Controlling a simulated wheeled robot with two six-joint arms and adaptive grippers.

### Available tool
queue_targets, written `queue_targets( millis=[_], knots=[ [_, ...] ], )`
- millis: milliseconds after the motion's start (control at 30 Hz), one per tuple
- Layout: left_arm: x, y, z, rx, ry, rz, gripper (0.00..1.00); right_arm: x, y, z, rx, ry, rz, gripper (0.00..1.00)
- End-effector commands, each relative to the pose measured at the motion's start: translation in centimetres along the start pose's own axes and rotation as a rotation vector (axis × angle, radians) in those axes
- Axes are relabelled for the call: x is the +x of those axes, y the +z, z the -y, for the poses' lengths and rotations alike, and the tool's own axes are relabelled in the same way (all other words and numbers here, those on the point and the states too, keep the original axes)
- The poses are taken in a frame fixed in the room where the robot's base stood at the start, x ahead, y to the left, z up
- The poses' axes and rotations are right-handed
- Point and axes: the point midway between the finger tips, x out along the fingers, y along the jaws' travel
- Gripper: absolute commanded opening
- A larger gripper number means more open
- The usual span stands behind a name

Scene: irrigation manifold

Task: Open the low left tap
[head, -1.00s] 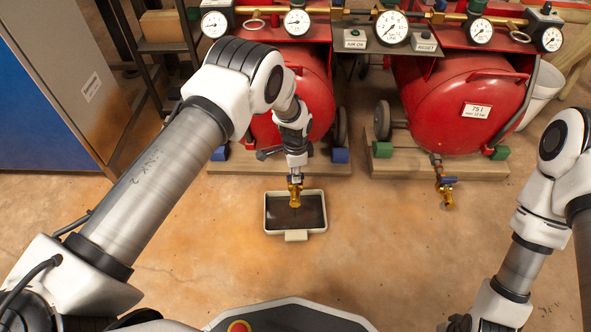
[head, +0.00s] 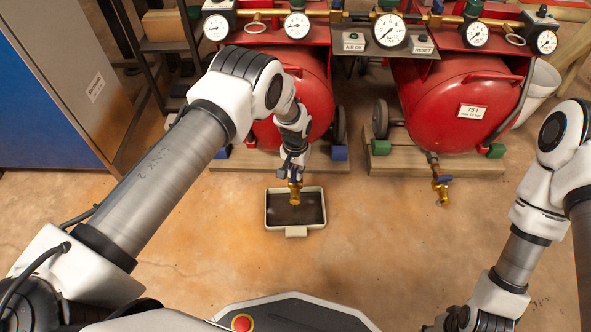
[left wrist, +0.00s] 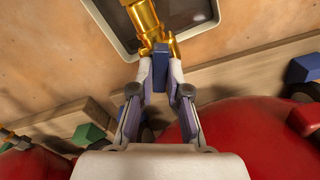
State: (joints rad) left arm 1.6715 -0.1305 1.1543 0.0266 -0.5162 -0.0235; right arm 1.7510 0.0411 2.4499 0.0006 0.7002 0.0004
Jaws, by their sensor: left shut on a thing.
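The low left tap (head: 295,193) is brass and hangs below the left red tank, over a shallow tray (head: 296,228) with dark contents. My left gripper (head: 295,172) reaches down to the tap from above. In the left wrist view my left gripper (left wrist: 160,80) is shut on the blue tap handle (left wrist: 160,65), with a finger on each side. The brass tap body (left wrist: 145,22) shows just beyond it. The handle is mostly hidden in the head view. My right gripper (head: 455,319) is dark and partly cut off at the bottom edge; its fingers are unclear.
The left red tank (head: 310,95) and right red tank (head: 455,105) stand on wooden boards. A second brass tap with a blue handle (head: 442,181) hangs below the right tank. Gauges (head: 390,31) line the top. The floor between the taps is clear.

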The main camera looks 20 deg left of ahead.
Motion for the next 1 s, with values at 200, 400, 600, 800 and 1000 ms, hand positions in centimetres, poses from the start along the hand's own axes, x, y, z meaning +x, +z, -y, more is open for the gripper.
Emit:
queue_targets(
  millis=[200, 400, 600, 800, 1000],
  knots=[
    [0.05, 0.05, 0.02, -0.184, 0.0, 0.001, 0.0, -0.14, 0.01, 0.01, 0.0, 0.0, 0.0, 0.41],
    [0.07, 0.05, 0.02, -0.315, 0.0, 0.001, 0.0, -0.17, 0.01, 0.01, -0.001, 0.0, 0.0, 0.41],
    [0.08, 0.06, 0.01, -0.393, 0.0, 0.001, 0.0, -0.18, 0.01, 0.01, -0.001, 0.0, 0.0, 0.41],
    [0.08, 0.06, 0.01, -0.423, 0.0, 0.001, 0.0, -0.19, 0.01, 0.01, -0.001, 0.0, 0.0, 0.41],
    [0.09, 0.07, 0.0, -0.428, 0.0, 0.002, 0.0, -0.19, 0.01, 0.01, 0.0, 0.0, 0.0, 0.41]
  ],
)
